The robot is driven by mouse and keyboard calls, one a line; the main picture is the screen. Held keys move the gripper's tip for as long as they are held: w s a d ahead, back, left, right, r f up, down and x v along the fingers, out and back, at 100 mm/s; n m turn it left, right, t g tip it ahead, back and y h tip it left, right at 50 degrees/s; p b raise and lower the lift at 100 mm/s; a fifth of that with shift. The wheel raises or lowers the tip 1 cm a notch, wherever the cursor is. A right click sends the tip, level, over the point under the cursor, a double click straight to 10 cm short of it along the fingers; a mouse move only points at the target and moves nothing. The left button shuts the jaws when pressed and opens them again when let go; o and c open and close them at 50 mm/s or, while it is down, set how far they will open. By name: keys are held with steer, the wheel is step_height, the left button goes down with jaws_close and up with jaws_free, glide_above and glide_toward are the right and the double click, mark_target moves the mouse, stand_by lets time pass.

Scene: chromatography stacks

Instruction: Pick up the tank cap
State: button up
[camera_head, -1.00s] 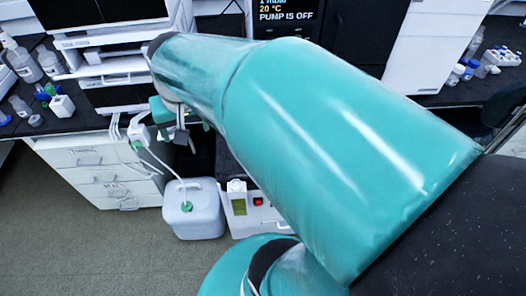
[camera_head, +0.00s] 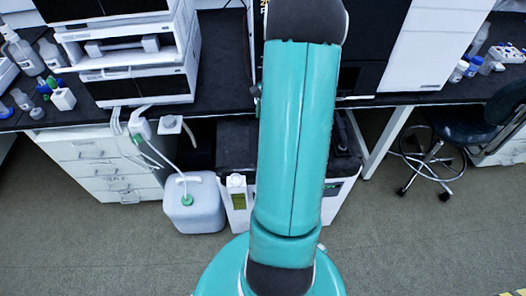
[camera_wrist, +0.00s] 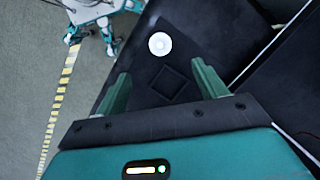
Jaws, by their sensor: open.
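A small white round piece (camera_wrist: 160,44), which looks like a cap, lies on a dark surface (camera_wrist: 135,60) in the wrist view. My gripper (camera_wrist: 163,84) is open and empty, with its two green fingers spread apart. The white piece lies beyond the fingertips, roughly in line with the gap between them and apart from both. In the head view a white tank (camera_head: 194,212) stands on the floor, with a green fitting (camera_head: 187,199) on its front and a tube leading to its top. My gripper is out of sight there.
Bench instruments (camera_head: 130,50) and a drawer cabinet (camera_head: 105,165) are at the left. A boxy unit (camera_head: 238,200) stands beside the tank, partly behind my arm. A stool (camera_head: 450,135) is at the right. The front floor is open. Striped tape (camera_wrist: 60,100) marks the floor in the wrist view.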

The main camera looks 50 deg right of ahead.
steer(key=x, duration=0.6)
steer(key=d+x, duration=0.1)
steer(key=x, duration=0.2)
steer(key=shift+s+a+f, duration=0.15)
steer(key=shift+s+f, duration=0.2)
steer(key=shift+f, duration=0.15)
steer(key=x, duration=0.4)
steer(key=shift+w+f, duration=0.25)
steer(key=shift+f, duration=0.15)
steer(key=c, duration=1)
steer(key=shift+r, duration=0.1)
steer(key=shift+c, duration=0.2)
